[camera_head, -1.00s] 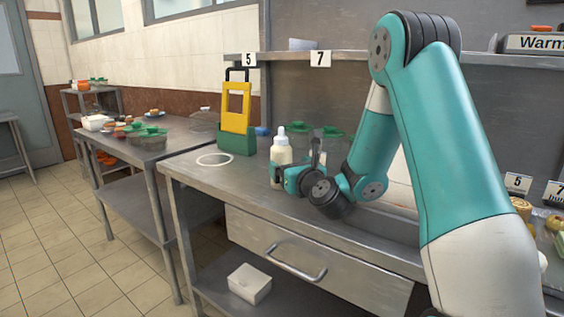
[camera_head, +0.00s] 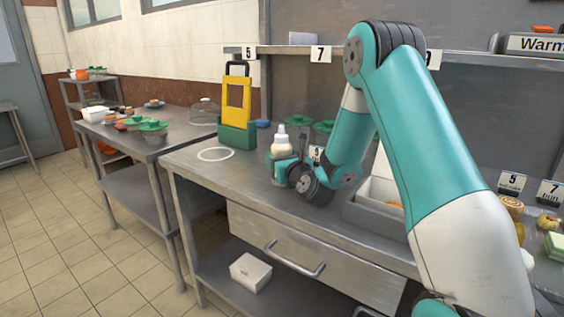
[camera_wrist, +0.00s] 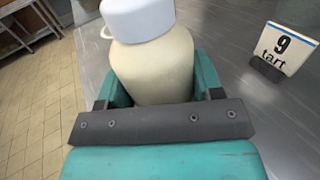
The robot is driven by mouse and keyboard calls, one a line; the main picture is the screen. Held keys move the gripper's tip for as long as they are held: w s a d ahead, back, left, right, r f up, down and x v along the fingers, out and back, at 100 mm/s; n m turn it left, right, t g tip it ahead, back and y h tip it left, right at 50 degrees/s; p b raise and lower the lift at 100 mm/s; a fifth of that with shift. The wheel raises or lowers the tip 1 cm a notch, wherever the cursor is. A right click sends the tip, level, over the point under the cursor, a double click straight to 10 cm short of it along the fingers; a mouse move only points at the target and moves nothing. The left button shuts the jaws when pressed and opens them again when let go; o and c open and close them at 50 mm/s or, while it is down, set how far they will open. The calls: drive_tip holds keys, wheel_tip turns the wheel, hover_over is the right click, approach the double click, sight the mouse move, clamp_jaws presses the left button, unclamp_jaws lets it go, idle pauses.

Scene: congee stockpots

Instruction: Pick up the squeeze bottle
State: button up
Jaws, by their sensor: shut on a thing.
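The squeeze bottle (camera_head: 281,143) is cream-coloured with a white cap and nozzle. It is upright at the counter, right of the green and yellow stand. In the wrist view the bottle (camera_wrist: 152,62) fills the middle, between the two teal fingers. My gripper (camera_head: 277,167) is shut on its body. In the wrist view my gripper (camera_wrist: 155,92) has a finger on each side of the bottle. The bottle's base is hidden, so I cannot tell whether it touches the counter.
A yellow and green stand (camera_head: 237,110) and a white ring (camera_head: 215,154) are left of the bottle. Green-lidded containers (camera_head: 298,121) are behind it. A grey bin (camera_head: 375,208) is to the right. A "9 tart" sign (camera_wrist: 283,47) stands nearby in the wrist view.

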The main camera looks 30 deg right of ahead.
drive_tip(key=shift+r, duration=0.1)
wheel_tip(320, 180, up, 19)
drive_tip(key=p, duration=1.3)
drive_tip(key=shift+f, duration=0.2)
drive_tip(key=shift+d+r, duration=0.1)
drive_tip(key=shift+r, duration=0.55)
